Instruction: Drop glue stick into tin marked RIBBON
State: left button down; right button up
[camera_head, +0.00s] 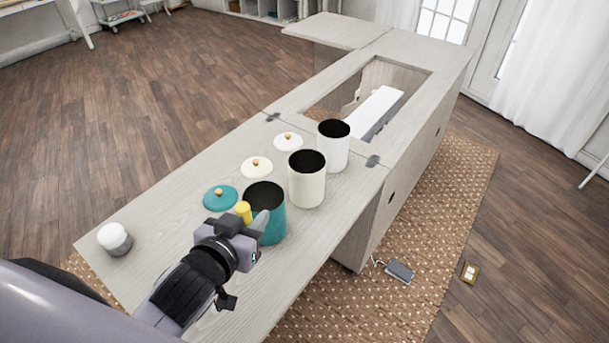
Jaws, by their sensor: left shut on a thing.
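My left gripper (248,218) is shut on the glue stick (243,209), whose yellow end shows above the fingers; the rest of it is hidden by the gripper. The gripper is at the near left side of an open teal tin (275,228), overlapping it in the view. I cannot tell its height above the tin. An open cream tin (307,185) stands behind the teal one, and an open white tin (334,152) stands behind that. No RIBBON marking is readable on any tin. My right gripper is not in view.
Three knobbed lids lie left of the tins: teal (220,198), cream (257,168) and white (288,142). A small white-topped jar (115,239) stands at the left end of the cabinet top (170,225). Behind the tins is a rectangular opening (376,100) with a white machine inside.

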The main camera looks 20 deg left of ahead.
pick_arm(q)
jog(key=shift+f, duration=0.15)
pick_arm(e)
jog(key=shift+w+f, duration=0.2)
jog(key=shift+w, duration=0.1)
pick_arm(q)
jog(key=shift+a, duration=0.1)
